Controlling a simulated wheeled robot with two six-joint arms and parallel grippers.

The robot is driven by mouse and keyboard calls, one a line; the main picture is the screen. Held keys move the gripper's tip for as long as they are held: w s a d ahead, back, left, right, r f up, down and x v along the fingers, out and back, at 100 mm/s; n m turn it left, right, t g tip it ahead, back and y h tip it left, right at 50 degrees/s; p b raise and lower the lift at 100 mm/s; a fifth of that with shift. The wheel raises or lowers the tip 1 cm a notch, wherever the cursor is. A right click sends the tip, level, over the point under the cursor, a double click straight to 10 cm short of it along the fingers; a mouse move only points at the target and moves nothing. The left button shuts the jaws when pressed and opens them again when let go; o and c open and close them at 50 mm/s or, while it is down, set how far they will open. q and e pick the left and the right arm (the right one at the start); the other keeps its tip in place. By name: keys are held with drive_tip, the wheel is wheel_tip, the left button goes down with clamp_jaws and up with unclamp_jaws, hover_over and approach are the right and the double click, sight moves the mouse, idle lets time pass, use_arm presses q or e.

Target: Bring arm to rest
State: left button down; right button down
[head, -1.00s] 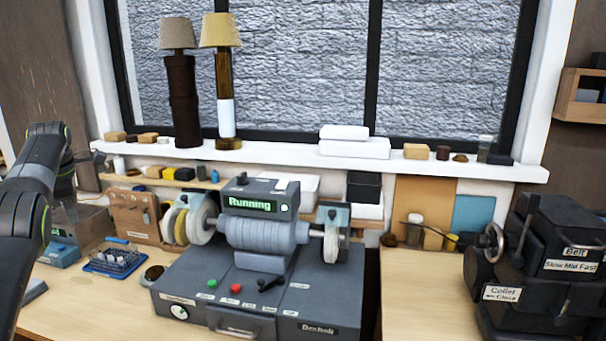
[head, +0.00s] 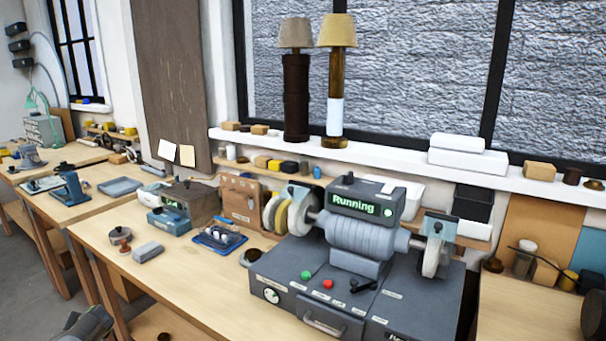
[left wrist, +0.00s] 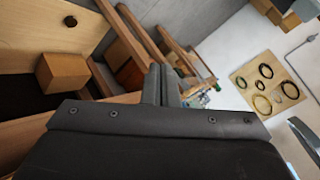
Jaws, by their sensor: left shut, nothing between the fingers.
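My left gripper (left wrist: 161,85) shows in the left wrist view with its two fingers together and nothing between them. It hangs beyond the bench, with wooden bench legs and the floor behind it. In the head view only a dark part of my left arm shows at the bottom left edge, and the gripper itself is out of that picture. My right gripper is in neither view.
A grey buffing machine (head: 372,245) reading "Running" stands on the wooden bench (head: 190,290). Left of it are a blue tray (head: 220,238), a grey block (head: 147,251) and a control box (head: 188,201). Two lamps (head: 296,95) stand on the windowsill. Open floor (head: 25,250) lies at far left.

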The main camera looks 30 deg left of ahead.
use_arm(q)
drive_tip(key=s+f+m+t, duration=0.1)
drive_tip(key=s+f+m, duration=0.3)
drive_tip(key=s, duration=0.6)
drive_tip(key=s+f+m+t, duration=0.1)
drive_tip(key=s+f+m, duration=0.1)
drive_tip(key=s+m, duration=0.65)
drive_tip(key=s+d+f+n+g+h, duration=0.1)
drive_tip(key=s+d+f+n+h, duration=0.15)
drive_tip(key=d+f, duration=0.95)
drive_tip(key=s+d+f+n+h, duration=0.1)
drive_tip(key=s+d+f+h, duration=0.15)
drive_tip(key=d+f, duration=0.9)
drive_tip(key=d+f+n+h, duration=0.1)
drive_tip(key=d+f, duration=0.3)
drive_tip(key=d, duration=1.2)
drive_tip(key=d+f+n+h, duration=0.1)
drive_tip(key=d+f+h, duration=0.2)
drive_tip(key=d, duration=1.4)
drive_tip(key=shift+s+d+f+b, duration=0.25)
drive_tip(key=shift+f+b, duration=0.15)
drive_tip(key=shift+f, duration=0.3)
